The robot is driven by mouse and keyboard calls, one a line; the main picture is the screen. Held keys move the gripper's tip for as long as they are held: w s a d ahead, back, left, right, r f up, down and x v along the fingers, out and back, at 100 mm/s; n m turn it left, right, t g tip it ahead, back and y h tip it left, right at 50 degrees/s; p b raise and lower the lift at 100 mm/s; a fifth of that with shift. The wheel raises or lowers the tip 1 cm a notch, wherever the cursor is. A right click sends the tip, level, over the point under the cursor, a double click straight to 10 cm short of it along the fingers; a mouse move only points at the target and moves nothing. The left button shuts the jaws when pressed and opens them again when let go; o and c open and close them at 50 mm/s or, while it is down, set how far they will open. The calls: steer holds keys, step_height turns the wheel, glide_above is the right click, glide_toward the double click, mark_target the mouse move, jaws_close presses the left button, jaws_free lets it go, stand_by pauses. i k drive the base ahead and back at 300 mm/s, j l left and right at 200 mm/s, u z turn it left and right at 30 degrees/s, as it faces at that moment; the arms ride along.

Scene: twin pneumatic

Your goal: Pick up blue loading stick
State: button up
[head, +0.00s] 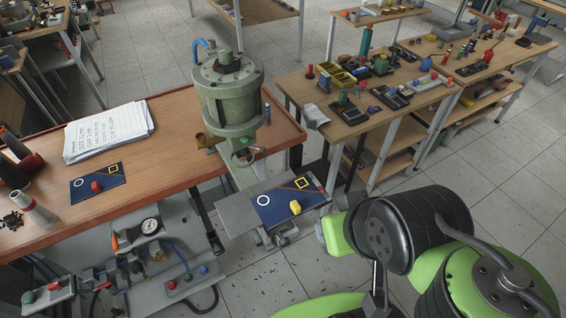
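I cannot make out a blue loading stick for certain. A small upright blue piece (267,114) shows at the right side of the green pneumatic press (228,92), but I cannot tell what it is. My green and black arm fills the lower right. Its end, with my gripper (326,235), is beside the right edge of a dark blue panel (272,214). The fingers are mostly hidden, so I cannot tell whether they are open or shut.
The panel has a yellow block (295,207) on it. A cluttered table (290,88) stands behind my arm. Grey floor (265,277) is open in front.

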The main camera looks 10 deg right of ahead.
mark_target(268, 122)
steer(key=i+l+u, duration=0.3)
steer(key=l+u, duration=0.35)
steer(key=l, duration=0.15)
steer(key=i+l+u, duration=0.1)
steer(key=l+u, duration=0.2)
steer(key=l, duration=0.2)
steer(key=l+u, duration=0.3)
steer(key=l, duration=0.2)
steer(key=i, duration=0.5)
